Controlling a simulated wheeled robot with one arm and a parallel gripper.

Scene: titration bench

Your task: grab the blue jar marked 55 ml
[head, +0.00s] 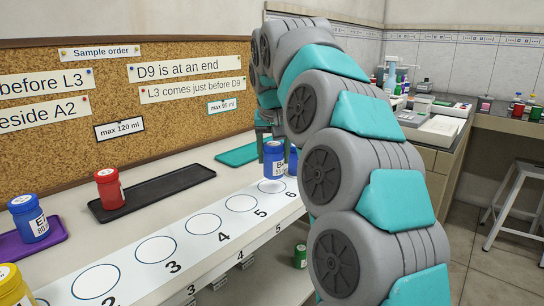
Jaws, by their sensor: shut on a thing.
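A blue jar (274,160) with a white label starting with "B" is at the far end of the numbered strip. Its volume marking is too small to read. My gripper (266,138) is at the top of this jar and shut on it; my arm hides part of the fingers. The jar appears just above or behind a printed circle; I cannot tell whether it touches the strip. A second blue jar (293,161) shows right beside it, partly hidden by my arm. Another blue jar (29,219), marked "E" and 80, stands on the purple tray (62,230) at left.
A red jar (109,189) stands on a black tray (168,187). A green tray (236,155) lies behind the strip (130,254). A yellow jar (12,286) is at lower left. A green jar (300,257) is below the bench edge. Several circles on the strip are bare.

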